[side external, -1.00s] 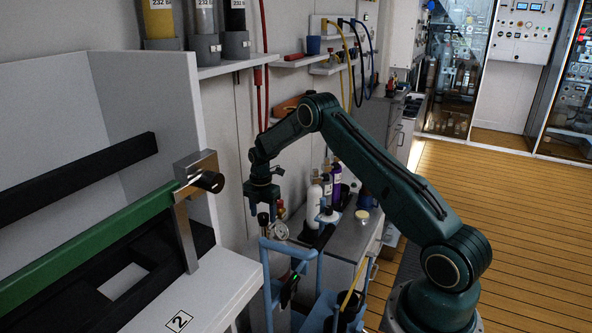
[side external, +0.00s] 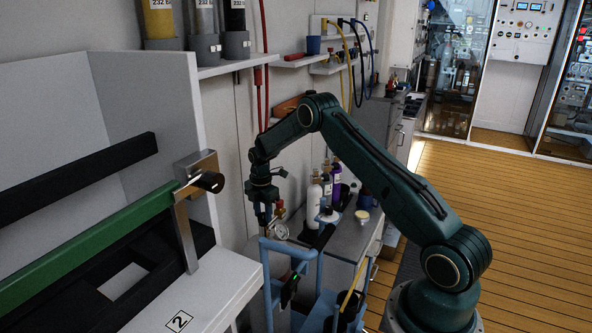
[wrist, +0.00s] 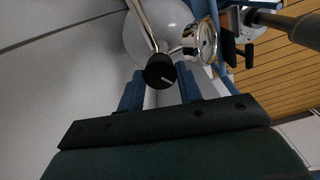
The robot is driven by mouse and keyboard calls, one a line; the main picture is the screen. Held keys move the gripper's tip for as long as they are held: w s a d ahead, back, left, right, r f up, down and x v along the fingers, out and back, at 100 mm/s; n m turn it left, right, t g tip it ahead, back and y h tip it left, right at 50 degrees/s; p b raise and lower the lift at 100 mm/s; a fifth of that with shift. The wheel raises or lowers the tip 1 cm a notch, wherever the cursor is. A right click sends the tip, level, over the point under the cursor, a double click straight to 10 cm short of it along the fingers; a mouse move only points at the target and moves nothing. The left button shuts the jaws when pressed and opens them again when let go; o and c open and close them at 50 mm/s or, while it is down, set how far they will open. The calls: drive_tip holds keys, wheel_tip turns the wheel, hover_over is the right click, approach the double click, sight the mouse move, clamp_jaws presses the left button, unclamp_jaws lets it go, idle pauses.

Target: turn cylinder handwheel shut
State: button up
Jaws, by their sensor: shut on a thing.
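The handwheel is a small black knob (wrist: 160,71) with a white mark on its face, in the middle of the wrist view. It sits on the valve of a pale grey rounded cylinder (wrist: 143,42). My gripper (wrist: 161,82) is shut on the handwheel, with one blue finger on each side of it. In the side external view my gripper (side external: 264,218) points straight down over the blue trolley (side external: 291,246), and its fingers mostly hide the handwheel. A round pressure gauge (side external: 281,230) stands just right of the fingers; it also shows in the wrist view (wrist: 207,40).
A grey bench with a green bar (side external: 95,245) and a metal bracket (side external: 186,225) stands to the left. Bottles (side external: 336,180) stand on the counter behind the trolley. A wall shelf (side external: 230,66) is above. The wooden floor (side external: 470,215) at right is clear.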

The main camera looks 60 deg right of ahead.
drive_tip(key=m, duration=2)
drive_tip(key=shift+r, duration=0.1)
drive_tip(key=m, duration=0.4)
drive_tip(key=shift+m, duration=0.4)
drive_tip(key=o, duration=1)
drive_tip(key=shift+r, duration=0.1)
